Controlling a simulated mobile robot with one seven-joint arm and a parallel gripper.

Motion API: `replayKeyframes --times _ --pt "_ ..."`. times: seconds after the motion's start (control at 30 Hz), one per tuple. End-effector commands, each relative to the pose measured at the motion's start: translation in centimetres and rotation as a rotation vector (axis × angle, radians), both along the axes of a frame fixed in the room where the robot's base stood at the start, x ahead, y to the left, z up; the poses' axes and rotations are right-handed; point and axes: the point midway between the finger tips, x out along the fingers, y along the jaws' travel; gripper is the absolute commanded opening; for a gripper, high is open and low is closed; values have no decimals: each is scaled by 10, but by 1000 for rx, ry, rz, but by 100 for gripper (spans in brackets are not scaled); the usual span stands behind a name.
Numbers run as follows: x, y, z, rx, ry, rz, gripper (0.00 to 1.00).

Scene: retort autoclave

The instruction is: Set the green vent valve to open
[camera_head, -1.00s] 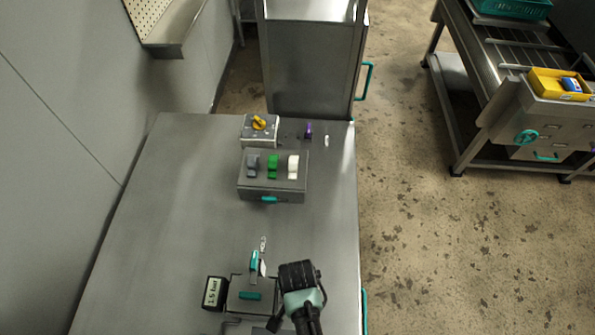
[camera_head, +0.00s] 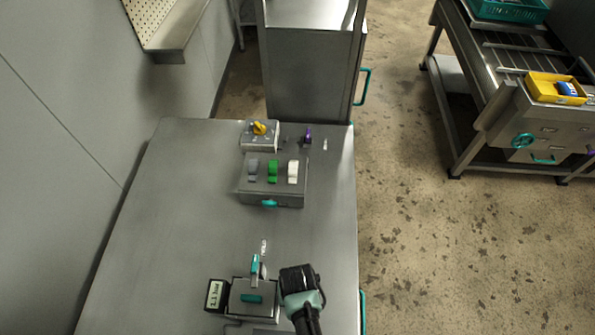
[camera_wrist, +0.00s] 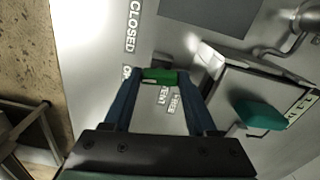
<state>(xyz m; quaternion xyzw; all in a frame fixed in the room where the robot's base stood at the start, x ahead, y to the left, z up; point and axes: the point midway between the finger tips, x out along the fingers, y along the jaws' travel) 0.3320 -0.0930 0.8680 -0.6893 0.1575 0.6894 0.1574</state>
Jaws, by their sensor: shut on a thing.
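In the wrist view, my gripper (camera_wrist: 160,83) has its two dark blue fingers closed on a small green handle (camera_wrist: 160,75), which I take for the green vent valve. A label with the word VENT (camera_wrist: 165,97) lies just below it, between the fingers. A CLOSED label (camera_wrist: 132,27) is at the upper left of the handle. Another label starting with O (camera_wrist: 127,71) is close to the left finger and mostly hidden. In the head view, my gripper (camera_head: 300,284) is over the bench's near right part and hides the valve.
A steel box (camera_head: 254,286) with a teal handle and a small pressure display (camera_head: 215,295) stands just left of my gripper. A teal lever (camera_head: 255,267) is behind it. A switch box (camera_head: 272,193) with grey, green and white rockers stands farther back. The bench's left part is clear.

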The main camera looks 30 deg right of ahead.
Motion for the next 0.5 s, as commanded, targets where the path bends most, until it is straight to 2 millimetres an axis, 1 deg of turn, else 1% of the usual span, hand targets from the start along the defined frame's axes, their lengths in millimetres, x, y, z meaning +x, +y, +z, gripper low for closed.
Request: replayKeyframes --times 0.2,0.5 --pt "0 0 1 1 2 192 2" --pt "0 0 0 1 1 384 2"
